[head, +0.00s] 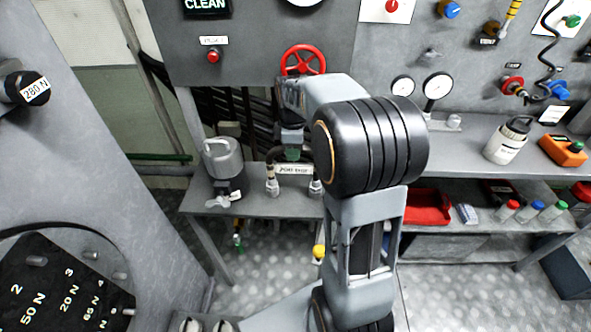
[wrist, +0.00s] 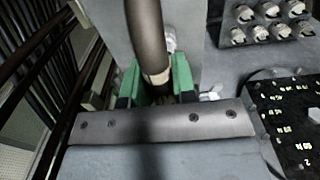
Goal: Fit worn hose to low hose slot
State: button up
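A dark, arched hose (head: 270,157) stands at the small grey bench, with metal end fittings at either side of a white label plate (head: 294,169). I cannot tell whether this is the worn hose. My gripper (head: 292,150) has green fingers and is at the top of the arch, partly behind my arm. In the wrist view, a dark hose (wrist: 146,35) with a pale band runs down to between the green fingers of my gripper (wrist: 156,80). Whether the fingers press on it is unclear. I cannot identify the low hose slot.
A grey metal canister (head: 222,158) stands left of the hose on the bench (head: 250,205). A red valve wheel (head: 303,60) is on the wall behind. A white bottle (head: 507,140) and an orange device (head: 563,151) stand on the right bench. A weight panel (head: 60,290) is at lower left.

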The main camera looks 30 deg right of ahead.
grip_shut()
jog(key=shift+r, duration=0.2)
jog(key=shift+r+p, duration=1.1)
jog(key=shift+r, duration=0.3)
jog(key=shift+r+p, duration=0.95)
jog(key=shift+p, duration=0.1)
jog(key=shift+r, duration=0.3)
jog(key=shift+r+p, duration=0.9)
jog(key=shift+p, duration=0.15)
